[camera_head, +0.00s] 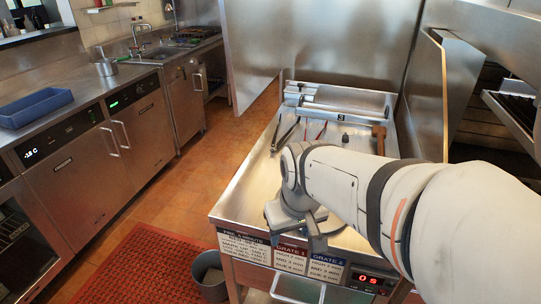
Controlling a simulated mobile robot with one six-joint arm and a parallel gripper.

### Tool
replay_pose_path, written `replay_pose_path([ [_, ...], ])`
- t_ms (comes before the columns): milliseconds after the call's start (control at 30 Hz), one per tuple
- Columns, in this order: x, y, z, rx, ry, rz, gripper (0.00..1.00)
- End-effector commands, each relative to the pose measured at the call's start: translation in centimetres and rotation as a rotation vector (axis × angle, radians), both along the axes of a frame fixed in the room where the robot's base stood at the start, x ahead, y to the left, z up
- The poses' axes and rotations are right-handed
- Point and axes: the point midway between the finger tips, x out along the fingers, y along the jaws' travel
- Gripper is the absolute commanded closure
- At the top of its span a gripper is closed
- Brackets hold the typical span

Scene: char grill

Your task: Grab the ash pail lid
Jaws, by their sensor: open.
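A grey pail (208,277) stands on the floor at the front left corner of the steel counter. Its top looks open, with a dark inside. I cannot make out a separate lid; one may be hidden behind my arm or gripper. My gripper (296,238) is open and points down at the front edge of the counter, above the printed signs. It is to the right of the pail and higher than it. I see nothing held between its fingers.
The steel counter (245,190) carries tongs (285,134) and a wooden-handled tool (379,138) toward the back. A red mat (150,262) lies on the tiled floor. A blue tray (36,107) sits on the left counter. A steel panel (445,90) stands at the right.

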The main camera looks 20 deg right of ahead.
Motion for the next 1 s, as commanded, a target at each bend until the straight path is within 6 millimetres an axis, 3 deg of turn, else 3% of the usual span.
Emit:
replay_pose_path([
  [33,1.5,-0.9,1.3,0.0,0.013,0.003,0.46],
  [200,7.4,-4.4,2.8,-0.001,0.039,0.055,0.46],
  [433,13.4,-10.0,2.2,-0.001,0.059,0.122,0.46],
  [633,15.6,-12.7,1.0,-0.002,0.063,0.152,0.46],
  [1000,16.2,-13.2,-2.6,-0.001,0.064,0.158,0.46],
])
